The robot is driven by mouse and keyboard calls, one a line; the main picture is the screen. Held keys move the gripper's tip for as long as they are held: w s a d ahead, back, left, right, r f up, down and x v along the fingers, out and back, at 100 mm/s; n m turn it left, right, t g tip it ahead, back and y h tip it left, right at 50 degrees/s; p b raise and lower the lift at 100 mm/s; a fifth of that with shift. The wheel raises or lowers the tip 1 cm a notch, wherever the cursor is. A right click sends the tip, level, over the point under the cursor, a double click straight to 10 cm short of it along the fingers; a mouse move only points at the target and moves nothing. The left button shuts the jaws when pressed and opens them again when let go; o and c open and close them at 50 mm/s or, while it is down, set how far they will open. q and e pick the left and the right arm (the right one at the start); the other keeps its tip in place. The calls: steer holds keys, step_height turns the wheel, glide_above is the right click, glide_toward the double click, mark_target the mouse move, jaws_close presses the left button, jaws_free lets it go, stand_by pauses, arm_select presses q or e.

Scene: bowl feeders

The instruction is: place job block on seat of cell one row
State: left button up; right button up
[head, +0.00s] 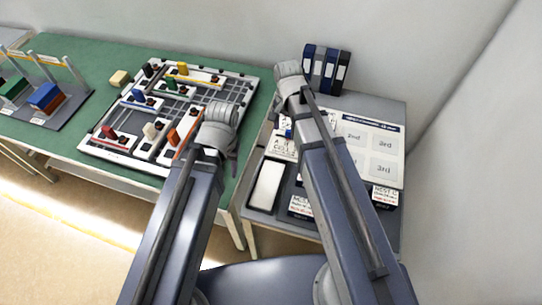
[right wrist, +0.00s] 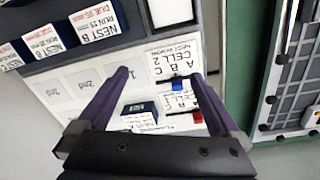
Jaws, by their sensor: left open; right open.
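In the right wrist view, a dark blue block with a white label (right wrist: 140,108) sits on the white board (right wrist: 88,82), below and between my open right gripper's fingers (right wrist: 157,72). It looks apart from both fingers. It is in line with the cell one card (right wrist: 180,101); the seat under it is hidden. The cell two card (right wrist: 172,58) is beside that card. Seats marked 1st and 2nd show to the left. In the head view the board (head: 366,128) shows seats 2nd and 3rd; my right arm hides the right fingers. My left gripper (head: 228,155) is open near the large tray.
Several more labelled blocks (right wrist: 45,42) stand along the grey table's edge. A white pad (head: 266,186) lies there too. A large tray (head: 245,82) with coloured parts is on the green table.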

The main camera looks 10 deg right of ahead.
steer(key=s+a+n, duration=0.8)
steer(key=s+n, duration=0.3)
steer(key=n, duration=0.1)
steer(key=shift+s+a+n+h, duration=0.3)
steer(key=shift+s+a+n, duration=0.05)
steer(key=shift+s+n, duration=0.05)
